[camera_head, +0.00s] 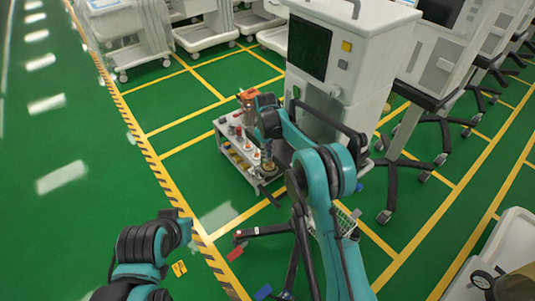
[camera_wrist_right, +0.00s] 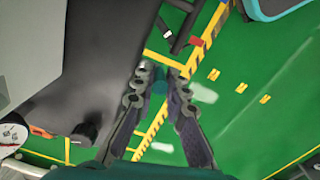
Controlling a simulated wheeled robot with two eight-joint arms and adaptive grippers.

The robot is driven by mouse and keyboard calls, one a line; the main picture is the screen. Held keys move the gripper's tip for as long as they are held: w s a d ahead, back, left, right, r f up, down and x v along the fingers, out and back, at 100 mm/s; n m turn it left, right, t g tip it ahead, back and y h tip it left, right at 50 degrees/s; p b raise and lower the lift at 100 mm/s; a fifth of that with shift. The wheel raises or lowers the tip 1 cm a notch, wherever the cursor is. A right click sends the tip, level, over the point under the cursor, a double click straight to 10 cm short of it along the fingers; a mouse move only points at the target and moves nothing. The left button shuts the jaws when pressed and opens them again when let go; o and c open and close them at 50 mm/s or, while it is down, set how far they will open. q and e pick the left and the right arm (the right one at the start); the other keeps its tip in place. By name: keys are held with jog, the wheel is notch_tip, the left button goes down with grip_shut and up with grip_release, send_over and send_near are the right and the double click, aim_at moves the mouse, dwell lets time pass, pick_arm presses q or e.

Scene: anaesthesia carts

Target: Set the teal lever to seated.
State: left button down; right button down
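My right gripper (camera_wrist_right: 162,76) points down in the wrist view, its two dark fingers apart. A small teal patch (camera_wrist_right: 159,87) shows between the fingertips; I cannot tell whether it is the teal lever's end or how far off it is. In the head view the right gripper (camera_head: 268,166) hangs over the small trolley, beside the white anaesthesia machine (camera_head: 342,55). A small green part (camera_head: 296,91) shows on the machine's side; I see no clear lever there. My left gripper (camera_head: 178,214) is low at the left, over the floor, its fingers unclear.
The small trolley (camera_head: 236,160) carries red, white and yellow items. A grey body with a black knob (camera_wrist_right: 88,130) is close at the left of the wrist view. More carts (camera_head: 200,30) stand behind. The green floor at the left is clear.

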jog(key=shift+s, duration=0.1)
jog(key=shift+s+d+f+t+y+b, duration=0.3)
jog(key=shift+s+t+y+b, duration=0.15)
jog(key=shift+t+y+b, duration=0.4)
jog(key=shift+s+d+f+t+y+b, duration=0.35)
jog(key=shift+t+b, duration=0.3)
jog(key=shift+t, duration=0.45)
jog(key=shift+s+d+f+t+y+b, duration=0.3)
jog(key=shift+s+t+y+b, duration=0.25)
jog(key=shift+t+b, duration=0.3)
jog(key=shift+r, duration=0.1)
jog(key=shift+y, duration=0.25)
